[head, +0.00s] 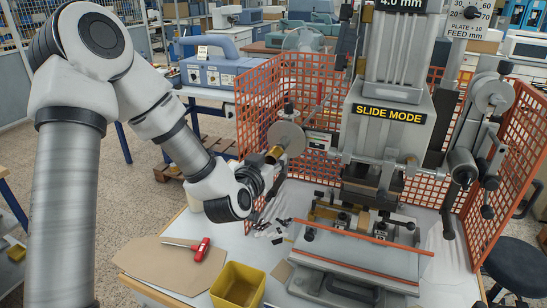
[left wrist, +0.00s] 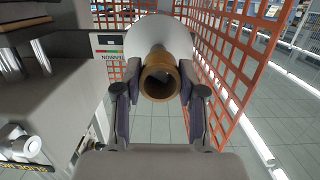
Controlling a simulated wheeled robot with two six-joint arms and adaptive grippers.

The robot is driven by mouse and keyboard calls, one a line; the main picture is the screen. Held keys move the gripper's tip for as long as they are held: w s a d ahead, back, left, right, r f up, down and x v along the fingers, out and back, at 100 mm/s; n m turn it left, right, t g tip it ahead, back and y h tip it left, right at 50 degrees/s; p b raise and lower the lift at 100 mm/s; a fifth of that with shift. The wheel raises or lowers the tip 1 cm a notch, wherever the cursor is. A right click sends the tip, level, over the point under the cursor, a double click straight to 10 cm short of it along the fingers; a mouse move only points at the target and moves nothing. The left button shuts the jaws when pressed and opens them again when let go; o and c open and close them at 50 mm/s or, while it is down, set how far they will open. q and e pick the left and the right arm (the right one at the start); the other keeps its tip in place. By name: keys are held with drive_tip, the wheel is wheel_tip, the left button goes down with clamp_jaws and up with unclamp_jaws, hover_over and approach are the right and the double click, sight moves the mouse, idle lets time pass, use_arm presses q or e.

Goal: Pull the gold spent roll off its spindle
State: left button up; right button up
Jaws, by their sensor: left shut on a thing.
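The gold spent roll (left wrist: 160,76) is a short gold-brown tube with its open end facing the left wrist camera. My left gripper (left wrist: 160,98) is shut on it, one finger at each side. In the head view the gold roll (head: 275,153) shows in front of a pale round disc (head: 286,138) on the left side of the press, with my left gripper (head: 269,168) at it. The disc (left wrist: 160,30) is behind the roll in the left wrist view. The spindle is mostly hidden; I cannot tell how much of it is inside the roll. My right gripper is not in view.
An orange mesh guard (head: 258,105) stands close behind and beside the roll. The stamping press (head: 385,125) is to the right. A yellow bin (head: 238,286) and a red-handled tool (head: 201,249) on a brown sheet (head: 165,268) are at the front left.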

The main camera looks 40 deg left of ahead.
use_arm(q)
drive_tip(key=v, duration=0.4)
drive_tip(key=shift+s+d+f, duration=0.15)
drive_tip(key=shift+s+f, duration=0.1)
drive_tip(key=shift+s, duration=0.1)
idle(0.4)
